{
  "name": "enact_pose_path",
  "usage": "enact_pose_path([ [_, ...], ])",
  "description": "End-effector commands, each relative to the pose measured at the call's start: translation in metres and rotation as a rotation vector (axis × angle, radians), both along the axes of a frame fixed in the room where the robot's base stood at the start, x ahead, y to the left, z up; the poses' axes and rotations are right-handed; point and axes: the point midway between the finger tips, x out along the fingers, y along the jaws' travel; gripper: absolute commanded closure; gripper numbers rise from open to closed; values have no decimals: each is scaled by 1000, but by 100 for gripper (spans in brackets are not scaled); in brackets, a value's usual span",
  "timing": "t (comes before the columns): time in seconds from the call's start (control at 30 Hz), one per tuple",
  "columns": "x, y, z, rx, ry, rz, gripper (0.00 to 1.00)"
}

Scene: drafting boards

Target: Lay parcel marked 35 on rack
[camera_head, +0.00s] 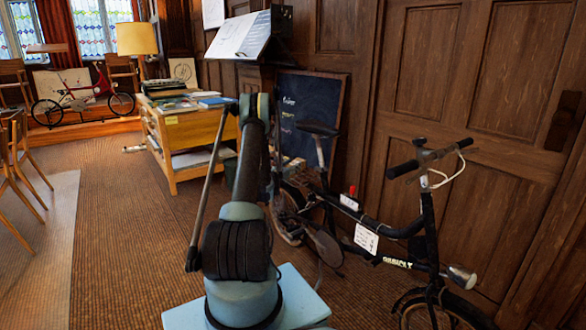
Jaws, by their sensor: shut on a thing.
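I cannot make out a parcel marked 35 in the head view. My arm rises from the bottom middle and reaches up and away; my gripper at its end cannot be made out. A black bicycle (378,222) stands on the right, close to the wood panelling. White tags hang on its frame, and their writing is too small to read. A red bicycle (72,97) stands at the far left.
A wooden table (180,130) with books stands beyond my arm, with a lamp (137,38) behind it. A sloped board (240,36) and a chalkboard (312,115) are near the wall. Wooden chairs (17,155) stand at left. The floor (120,230) left of my arm is clear.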

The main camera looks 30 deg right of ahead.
Motion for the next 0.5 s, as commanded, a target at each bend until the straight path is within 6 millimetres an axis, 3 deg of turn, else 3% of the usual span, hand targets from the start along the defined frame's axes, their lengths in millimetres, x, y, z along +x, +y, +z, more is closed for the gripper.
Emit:
enact_pose_path([
  [0.43, 0, 0, -7, 0, 0, 0, 94],
  [0.47, 0, 0, -7, 0, 0, 0, 48],
  [0.5, 0, 0, -7, 0, 0, 0, 39],
])
